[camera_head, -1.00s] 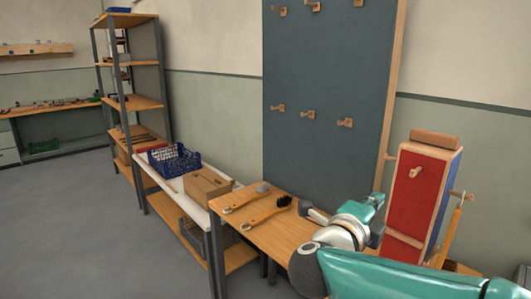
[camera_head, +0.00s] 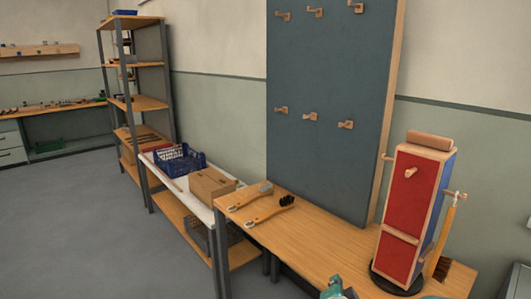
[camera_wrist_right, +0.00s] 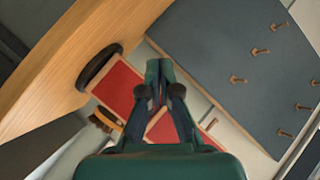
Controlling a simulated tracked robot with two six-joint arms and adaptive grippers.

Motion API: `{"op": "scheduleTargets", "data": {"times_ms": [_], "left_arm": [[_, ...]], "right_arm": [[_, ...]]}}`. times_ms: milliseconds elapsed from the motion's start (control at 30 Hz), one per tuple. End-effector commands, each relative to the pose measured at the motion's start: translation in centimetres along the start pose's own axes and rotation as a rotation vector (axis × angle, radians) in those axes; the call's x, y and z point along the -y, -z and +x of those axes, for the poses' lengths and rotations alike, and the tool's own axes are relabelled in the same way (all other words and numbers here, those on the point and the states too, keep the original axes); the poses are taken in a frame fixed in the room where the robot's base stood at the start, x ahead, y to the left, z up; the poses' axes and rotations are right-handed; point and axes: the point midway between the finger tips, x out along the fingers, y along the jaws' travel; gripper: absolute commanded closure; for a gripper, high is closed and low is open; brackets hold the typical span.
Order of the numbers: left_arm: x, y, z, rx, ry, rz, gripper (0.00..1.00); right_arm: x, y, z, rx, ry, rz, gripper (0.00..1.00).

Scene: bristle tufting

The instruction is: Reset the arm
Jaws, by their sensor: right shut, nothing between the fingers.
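My right gripper (camera_wrist_right: 159,72) is shut and empty in the wrist view, its two dark fingers together in front of the red panels. In the head view only a small teal part of my right arm (camera_head: 337,288) shows at the bottom edge, low in front of the wooden bench (camera_head: 320,245). My left gripper is not in view. Two wooden-handled brushes lie on the bench's left end: a grey-headed one (camera_head: 248,197) and a black-bristled one (camera_head: 268,210). A red and blue box stand (camera_head: 408,215) rises on a dark round base at the right.
A hand brush (camera_head: 446,240) hangs on the stand's right side. A dark pegboard (camera_head: 330,70) stands behind the bench. A blue crate (camera_head: 180,162) and a cardboard box (camera_head: 208,186) sit on the white table at left. The bench's middle is clear.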

Motion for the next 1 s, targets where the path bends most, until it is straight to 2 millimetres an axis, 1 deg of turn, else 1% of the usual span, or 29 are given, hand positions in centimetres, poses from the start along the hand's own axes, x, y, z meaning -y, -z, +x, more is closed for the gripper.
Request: {"op": "scheduleTargets", "data": {"times_ms": [33, 67, 100, 133, 167, 200, 233, 267, 300, 367, 400, 467, 500, 600, 700, 800, 1000], "left_arm": [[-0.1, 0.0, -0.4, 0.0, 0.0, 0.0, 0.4], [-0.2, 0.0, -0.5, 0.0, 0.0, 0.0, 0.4], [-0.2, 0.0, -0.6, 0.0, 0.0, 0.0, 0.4], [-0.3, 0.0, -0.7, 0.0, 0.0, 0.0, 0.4], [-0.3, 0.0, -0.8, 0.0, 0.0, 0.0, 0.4], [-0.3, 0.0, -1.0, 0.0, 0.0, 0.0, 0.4], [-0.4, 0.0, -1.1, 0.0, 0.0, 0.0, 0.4], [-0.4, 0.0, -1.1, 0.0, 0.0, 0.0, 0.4], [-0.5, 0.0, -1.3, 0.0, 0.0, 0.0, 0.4], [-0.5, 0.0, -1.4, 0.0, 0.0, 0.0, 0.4], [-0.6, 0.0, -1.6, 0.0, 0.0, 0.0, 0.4], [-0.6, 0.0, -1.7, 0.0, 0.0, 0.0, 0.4], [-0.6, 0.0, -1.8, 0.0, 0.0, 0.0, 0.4], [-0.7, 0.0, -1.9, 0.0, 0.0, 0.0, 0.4], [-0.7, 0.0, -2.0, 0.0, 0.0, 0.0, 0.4], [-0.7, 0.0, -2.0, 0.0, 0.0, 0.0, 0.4], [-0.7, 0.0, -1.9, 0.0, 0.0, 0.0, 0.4]], "right_arm": [[-3.3, -2.7, 0.1, 0.099, -0.042, -0.081, 1.0], [-5.1, -4.2, 0.0, 0.159, -0.06, -0.125, 1.0], [-7.4, -6.2, -0.3, 0.239, -0.083, -0.181, 1.0], [-9.2, -7.7, -0.8, 0.301, -0.099, -0.221, 1.0], [-10.9, -9.1, -1.4, 0.363, -0.115, -0.257, 1.0], [-13.2, -10.9, -2.4, 0.447, -0.134, -0.305, 1.0], [-14.9, -12.2, -3.3, 0.511, -0.149, -0.336, 1.0], [-16.6, -13.5, -4.4, 0.576, -0.162, -0.367, 1.0], [-18.7, -15.0, -5.9, 0.664, -0.178, -0.404, 1.0], [-21.6, -17.0, -8.6, 0.792, -0.197, -0.452, 1.0], [-23.2, -18.2, -10.4, 0.874, -0.207, -0.478, 1.0], [-25.4, -19.5, -13.1, 0.986, -0.215, -0.511, 1.0], [-26.5, -20.3, -14.8, 1.052, -0.218, -0.526, 1.0], [-28.5, -21.4, -18.3, 1.183, -0.219, -0.555, 1.0], [-29.4, -22.2, -20.4, 1.26, -0.215, -0.57, 1.0], [-29.7, -22.4, -21.3, 1.291, -0.212, -0.576, 1.0], [-29.7, -22.4, -21.3, 1.291, -0.211, -0.577, 1.0]]}}
